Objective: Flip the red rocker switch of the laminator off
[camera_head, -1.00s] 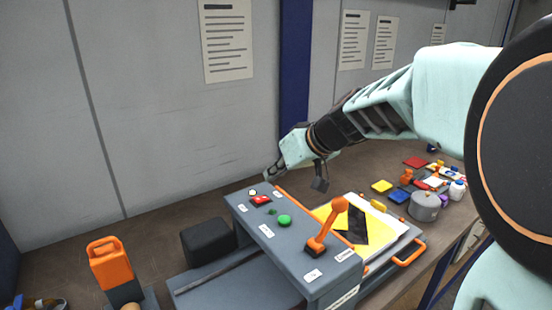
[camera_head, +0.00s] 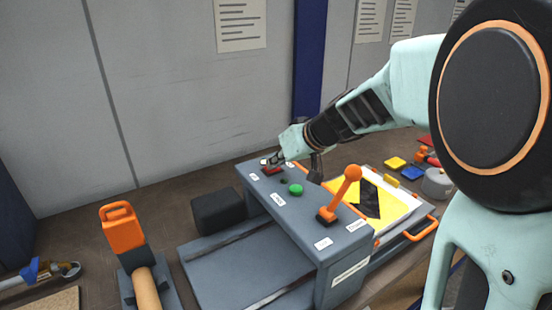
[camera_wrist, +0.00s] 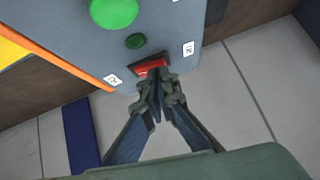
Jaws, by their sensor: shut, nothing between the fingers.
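The laminator (camera_head: 330,262) is a grey-blue machine on the bench with a raised control panel. Its red rocker switch (camera_head: 272,170) sits at the far end of the panel, and it also shows in the wrist view (camera_wrist: 150,71). My gripper (camera_head: 270,161) is shut and empty, with its fingertips at the switch. In the wrist view the closed fingertips (camera_wrist: 156,76) overlap the switch's lower middle; I cannot tell whether they touch or press it. The fingers hide part of the rocker, so its tilt is unclear. Small white labels flank the switch.
A green button (camera_head: 296,189) and an orange-knobbed lever (camera_head: 345,190) stand on the same panel. A yellow and black sign (camera_head: 384,199) lies on the tray behind. An orange-handled tool (camera_head: 122,228) stands at left. Coloured blocks (camera_head: 395,163) lie at right.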

